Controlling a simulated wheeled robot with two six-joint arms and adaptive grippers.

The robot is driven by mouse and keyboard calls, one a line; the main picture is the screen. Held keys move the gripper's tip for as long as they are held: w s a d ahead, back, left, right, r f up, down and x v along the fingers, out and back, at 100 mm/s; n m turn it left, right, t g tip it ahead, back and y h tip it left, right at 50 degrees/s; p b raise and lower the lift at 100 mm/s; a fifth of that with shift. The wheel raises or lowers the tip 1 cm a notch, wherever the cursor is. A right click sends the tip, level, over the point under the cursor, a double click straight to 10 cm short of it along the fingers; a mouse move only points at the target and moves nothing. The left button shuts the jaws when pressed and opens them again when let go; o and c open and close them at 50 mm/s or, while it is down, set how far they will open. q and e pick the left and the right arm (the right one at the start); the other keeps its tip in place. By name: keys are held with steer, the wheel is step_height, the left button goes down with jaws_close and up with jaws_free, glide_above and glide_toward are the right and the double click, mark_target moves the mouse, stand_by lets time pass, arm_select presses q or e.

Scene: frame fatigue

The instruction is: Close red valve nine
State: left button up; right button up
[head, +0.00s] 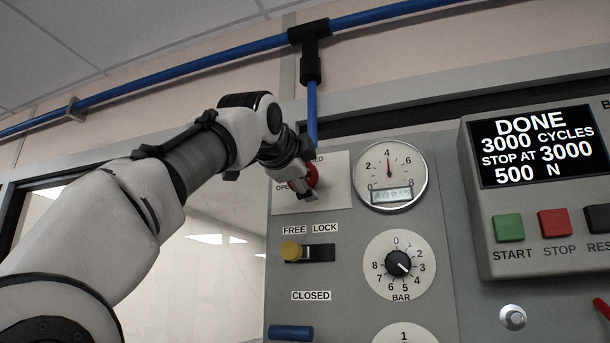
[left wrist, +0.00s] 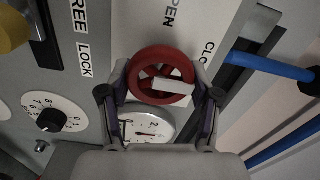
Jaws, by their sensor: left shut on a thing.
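The red valve (head: 312,176) is a small round handwheel on a white plate (head: 339,180) near the panel's upper left. The plate's OPEN and CLOSED labels are partly hidden by my gripper. In the left wrist view the red wheel (left wrist: 162,52) shows its spokes and a white bar running from its middle toward the right. My left gripper (head: 304,188) is at the wheel, shut on it, with one finger on each side of the rim in the left wrist view. My right gripper is in neither view.
A round gauge (head: 390,173) sits just right of the valve plate. Below are a yellow knob (head: 291,251) by FREE LOCK, a BAR dial (head: 399,263) and a blue handle (head: 291,332) under CLOSED. A blue pipe (head: 312,112) drops above the valve. The screen (head: 537,146) reads DONE.

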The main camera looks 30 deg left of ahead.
arm_select(q)
steer(key=shift+s+r, duration=0.1)
steer(key=shift+r, duration=0.15)
steer(key=o, duration=1.1)
steer(key=shift+o, duration=0.2)
steer(key=shift+w+a+f, duration=0.15)
steer(key=shift+w+f, duration=0.05)
steer(key=shift+w, duration=0.15)
steer(key=shift+s, duration=0.15)
